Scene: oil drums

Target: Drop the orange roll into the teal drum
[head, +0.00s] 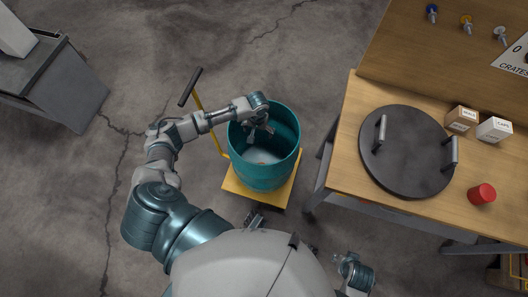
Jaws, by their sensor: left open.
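The teal drum (264,180) stands upright with its mouth open on a yellow cart. My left gripper (262,133) is over the drum's mouth, open, with its fingers pointing down into it and nothing seen between them. A small orange patch shows low inside the drum, below the fingers; it may be the orange roll, but it is too small and partly hidden to be sure. My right gripper (347,262) is low at the bottom of the view, away from the drum; its fingers are too small to read.
The yellow cart (231,185) has a dark handle at left. A wooden workbench (350,115) on the right bears a dark round lid (408,155) with two handles, two small boxes (495,130) and a red cylinder (482,194). A grey cabinet (65,85) is at left. Floor between is clear.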

